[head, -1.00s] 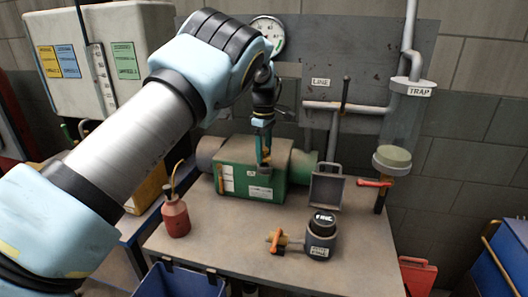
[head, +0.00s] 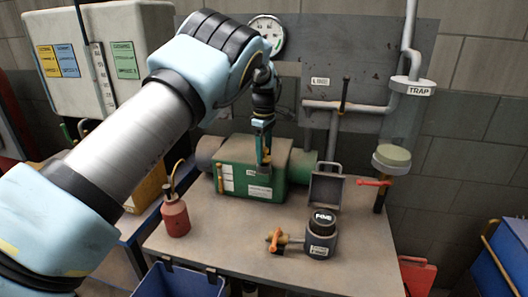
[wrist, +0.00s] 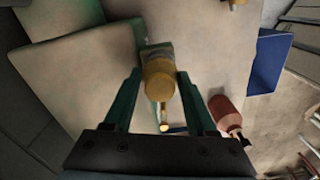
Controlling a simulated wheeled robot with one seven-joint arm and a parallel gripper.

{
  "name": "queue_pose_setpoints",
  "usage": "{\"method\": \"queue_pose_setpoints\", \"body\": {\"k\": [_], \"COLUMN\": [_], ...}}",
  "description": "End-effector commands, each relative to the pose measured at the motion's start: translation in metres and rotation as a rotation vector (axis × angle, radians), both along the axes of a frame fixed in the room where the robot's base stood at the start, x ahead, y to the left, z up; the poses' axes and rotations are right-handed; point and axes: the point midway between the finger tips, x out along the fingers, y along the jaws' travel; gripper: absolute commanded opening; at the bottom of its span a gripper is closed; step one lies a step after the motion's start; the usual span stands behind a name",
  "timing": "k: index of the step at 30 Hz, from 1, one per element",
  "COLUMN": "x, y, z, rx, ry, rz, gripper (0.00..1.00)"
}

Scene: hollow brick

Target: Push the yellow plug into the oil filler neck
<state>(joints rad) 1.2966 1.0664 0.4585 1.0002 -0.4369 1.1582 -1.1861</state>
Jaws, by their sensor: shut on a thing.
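My gripper (head: 263,155) is over the top of the green housing (head: 236,178) on the bench in the head view. In the wrist view its two teal fingers (wrist: 160,76) are shut on the yellow plug (wrist: 159,84), one finger on each side. A short grey neck (wrist: 156,49) shows at the far end of the plug, in line with it. The plug and neck look close together or touching. How deep the plug sits cannot be told, as the fingers hide most of it in the head view.
A red oil can (head: 174,214) stands left of the housing. The bench (head: 220,240) is clear at front centre.

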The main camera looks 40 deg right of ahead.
Motion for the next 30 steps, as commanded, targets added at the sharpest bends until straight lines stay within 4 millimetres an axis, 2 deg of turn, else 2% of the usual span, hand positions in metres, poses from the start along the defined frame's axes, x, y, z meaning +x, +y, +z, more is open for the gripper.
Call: {"method": "queue_pose_setpoints", "body": {"k": [30], "x": [0.000], "y": [0.000], "z": [-0.018], "rx": [0.000], "ry": [0.000], "rz": [0.000], "gripper": [0.03]}}
